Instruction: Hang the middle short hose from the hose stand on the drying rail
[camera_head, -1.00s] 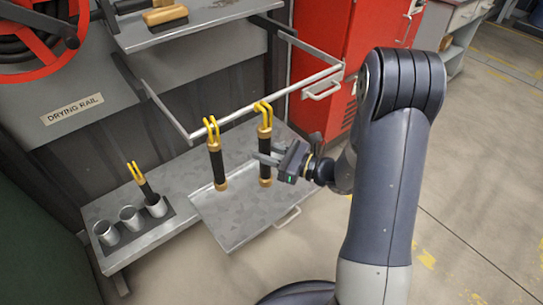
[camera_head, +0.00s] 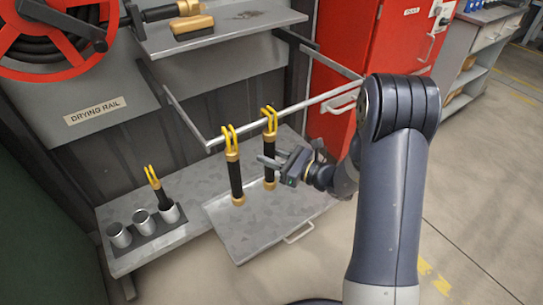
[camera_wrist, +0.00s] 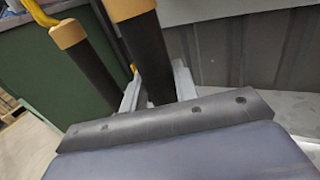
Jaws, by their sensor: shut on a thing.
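Two short black hoses with brass ends and yellow hooks hang upright from the drying rail (camera_head: 300,102). The left hung hose (camera_head: 236,176) is clear of my gripper. The right hung hose (camera_head: 270,152) has its hook over the rail, and my gripper (camera_head: 271,162) is shut on its body. In the wrist view, this hose (camera_wrist: 143,50) stands between my two fingers (camera_wrist: 155,88), with the other hose (camera_wrist: 88,62) to its left. The hose stand (camera_head: 146,237) has three metal cups. A third hose (camera_head: 160,190) stands in its right cup; the other two look empty.
A metal tray (camera_head: 275,230) lies below the hung hoses. A shelf (camera_head: 225,28) with a brush and a nozzle is above the rail, with a red hose reel (camera_head: 58,45) at the left. A red cabinet (camera_head: 345,60) stands behind my arm. The floor at right is clear.

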